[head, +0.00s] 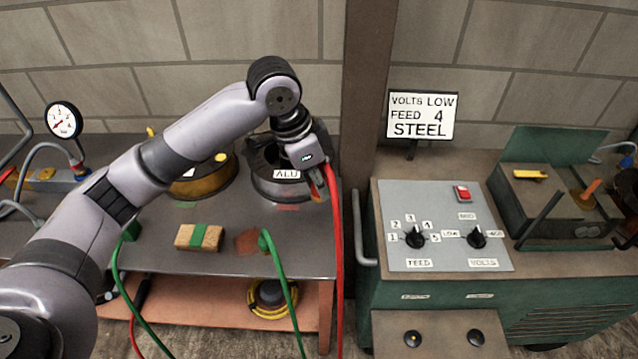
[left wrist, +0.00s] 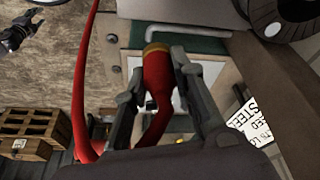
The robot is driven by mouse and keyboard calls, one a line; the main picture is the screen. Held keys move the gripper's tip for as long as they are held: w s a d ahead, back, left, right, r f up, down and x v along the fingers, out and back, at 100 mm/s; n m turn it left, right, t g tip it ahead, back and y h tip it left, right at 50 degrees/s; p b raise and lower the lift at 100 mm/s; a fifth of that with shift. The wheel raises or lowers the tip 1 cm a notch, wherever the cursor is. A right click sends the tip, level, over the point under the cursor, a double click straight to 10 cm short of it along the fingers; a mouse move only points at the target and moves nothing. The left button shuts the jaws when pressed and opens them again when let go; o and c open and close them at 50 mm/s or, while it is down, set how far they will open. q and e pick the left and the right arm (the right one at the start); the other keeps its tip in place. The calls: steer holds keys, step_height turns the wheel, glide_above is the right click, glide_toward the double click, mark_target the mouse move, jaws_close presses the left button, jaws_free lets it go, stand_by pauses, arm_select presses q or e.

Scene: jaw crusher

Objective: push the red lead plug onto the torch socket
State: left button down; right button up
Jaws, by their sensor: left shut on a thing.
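My left gripper (left wrist: 155,84) is shut on the red lead plug (left wrist: 157,88), which has a brass-coloured tip. In the head view the same gripper (head: 318,184) hangs over the right end of the steel bench, beside the ALU spool, with the red cable (head: 337,260) dropping below it. The plug is apart from the green machine. Two dark round sockets (head: 412,338) (head: 476,338) sit low on the machine's front; I cannot tell which is the torch socket. A dark claw-like shape (left wrist: 16,38) in the left wrist view may be my right gripper; its jaws are unclear.
The green machine (head: 440,290) has a grey control panel (head: 440,250) and a side handle (head: 365,230). A brown post (head: 368,80) stands behind. A green lead (head: 285,285) runs off the bench (head: 215,215). A wooden crate (left wrist: 30,132) stands on the floor.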

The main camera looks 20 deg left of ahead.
arm_select(q)
steer(key=shift+f, duration=0.1)
steer(key=s+a+f+n+t+y, duration=0.1)
steer(key=s+a+f+n, duration=0.3)
steer(key=s+f+n, duration=0.6)
steer(key=s+f+y, duration=0.1)
steer(key=s+f, duration=0.6)
steer(key=shift+s+f+n+y, duration=0.3)
steer(key=shift+s+n+y, duration=0.05)
steer(key=shift+n+y, duration=0.05)
